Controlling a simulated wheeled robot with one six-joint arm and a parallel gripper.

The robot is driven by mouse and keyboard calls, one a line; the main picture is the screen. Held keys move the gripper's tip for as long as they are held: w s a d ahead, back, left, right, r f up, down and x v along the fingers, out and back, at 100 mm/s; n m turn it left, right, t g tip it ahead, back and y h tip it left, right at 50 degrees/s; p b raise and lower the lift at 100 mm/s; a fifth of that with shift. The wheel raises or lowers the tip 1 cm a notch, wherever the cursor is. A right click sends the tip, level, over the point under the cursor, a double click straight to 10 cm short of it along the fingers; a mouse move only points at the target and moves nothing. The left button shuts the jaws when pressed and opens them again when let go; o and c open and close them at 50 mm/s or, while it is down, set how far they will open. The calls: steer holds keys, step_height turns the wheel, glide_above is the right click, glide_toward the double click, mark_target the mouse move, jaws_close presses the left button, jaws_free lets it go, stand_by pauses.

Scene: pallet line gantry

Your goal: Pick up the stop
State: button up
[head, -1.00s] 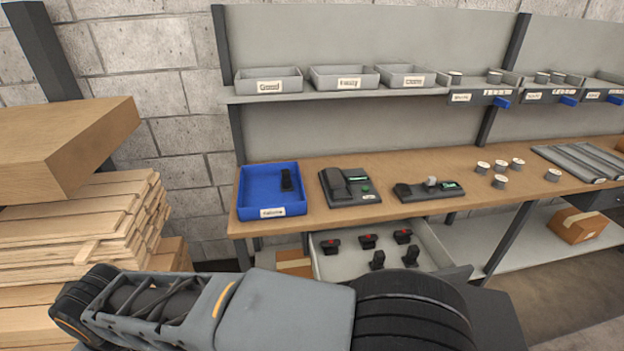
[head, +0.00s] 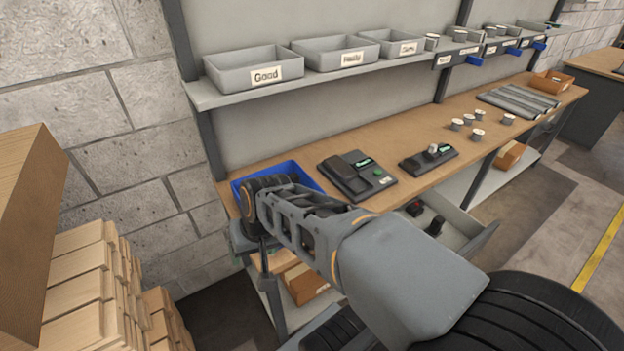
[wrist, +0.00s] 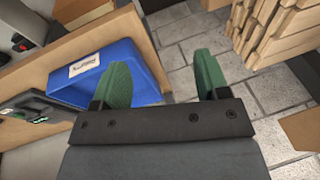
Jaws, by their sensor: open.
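Black parts that may be stops lie in the open drawer: one with a red top (head: 414,208) and a plain black one (head: 435,226). I cannot tell which part is the stop. A red-and-black part (wrist: 22,43) also shows at the wrist view's upper left. The blue bin (head: 303,176) at the bench's left end is partly hidden by my arm; it shows in the wrist view (wrist: 125,52). No black part is visible inside it now. My gripper (wrist: 160,68) is open and empty, its green fingers apart near the bin's edge.
A black device with a screen (head: 357,175) and a smaller one (head: 428,158) stand on the bench (head: 395,150). Several white-topped cylinders (head: 468,119) stand further right. Labelled grey trays (head: 255,72) line the shelf above. Stacked planks (head: 85,290) stand at the left.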

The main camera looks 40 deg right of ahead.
steer(key=w+f+m+y, duration=0.1)
steer(key=w+m+y, duration=0.2)
steer(key=w+m, duration=0.3)
steer(key=m+t+h+p, duration=0.4)
steer(key=m+t, duration=0.7)
steer(key=m, duration=1.6)
glide_toward(296, 179)
steer(key=shift+m+h, duration=0.4)
steer(key=shift+h, duration=0.3)
steer(key=x, duration=0.5)
steer(key=shift+w+a+r+b, duration=0.15)
steer(key=shift+w+a+b, duration=0.15)
steer(key=shift+a, duration=0.1)
steer(key=shift+f+p+x, duration=0.15)
steer(key=shift+p+x, duration=0.25)
steer(key=shift+x, duration=1.2)
steer(key=shift+f+p+x, duration=0.1)
steer(key=shift+p+x, duration=0.3)
steer(key=shift+x, duration=1.25)
steer(key=shift+s, duration=0.1)
